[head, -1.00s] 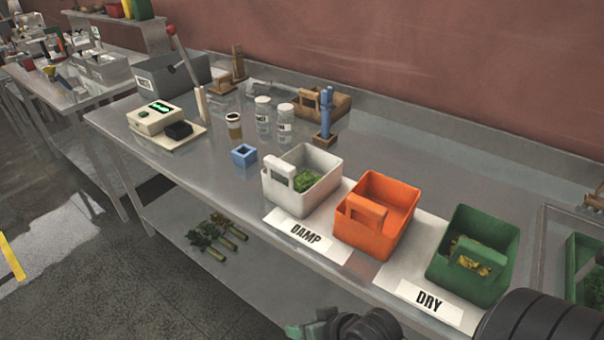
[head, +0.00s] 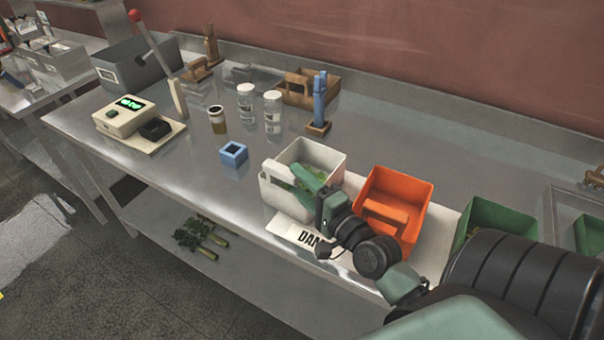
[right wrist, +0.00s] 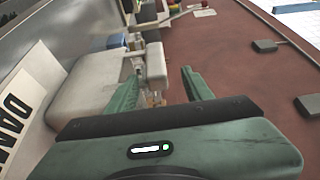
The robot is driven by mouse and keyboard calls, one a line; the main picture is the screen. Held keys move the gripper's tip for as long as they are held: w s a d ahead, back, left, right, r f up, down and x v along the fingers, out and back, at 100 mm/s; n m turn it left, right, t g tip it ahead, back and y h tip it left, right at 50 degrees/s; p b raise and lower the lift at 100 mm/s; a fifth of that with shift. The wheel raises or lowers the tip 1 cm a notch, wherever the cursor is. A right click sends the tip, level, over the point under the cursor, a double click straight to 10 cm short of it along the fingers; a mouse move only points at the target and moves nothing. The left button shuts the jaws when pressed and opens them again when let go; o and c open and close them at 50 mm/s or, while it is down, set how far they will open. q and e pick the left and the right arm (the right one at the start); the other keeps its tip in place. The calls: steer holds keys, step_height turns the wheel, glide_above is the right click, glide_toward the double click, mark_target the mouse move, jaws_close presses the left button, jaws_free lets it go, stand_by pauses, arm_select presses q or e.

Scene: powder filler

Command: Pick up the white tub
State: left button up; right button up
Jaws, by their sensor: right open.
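The white tub (head: 318,154) stands on the steel bench, with green leaves inside. The printed sheet (head: 292,231) in front of it is partly covered by my arm. My right gripper (head: 309,188) is open at the front of the tub and covers part of its front and handle. In the right wrist view the tub's pale wall (right wrist: 90,82) fills the left side. Its handle (right wrist: 156,66) shows between the two green fingers (right wrist: 161,90), with no clear grip on it. Whether the fingers touch it I cannot tell. My left gripper is not in view.
An orange tub (head: 408,182) stands close to the right, behind my arm, with a green tub (head: 492,212) beyond. Bench space behind the tubs is clear.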

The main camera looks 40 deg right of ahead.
mark_target(285, 171)
steer(key=shift+w+r, duration=0.1)
steer(key=shift+w, duration=0.55)
steer(key=w+p, duration=0.1)
steer(key=w, duration=0.2)
steer(key=shift+p, duration=0.35)
steer(key=shift+w+f, duration=0.35)
steer(key=shift+w, duration=0.4)
jaws_close()
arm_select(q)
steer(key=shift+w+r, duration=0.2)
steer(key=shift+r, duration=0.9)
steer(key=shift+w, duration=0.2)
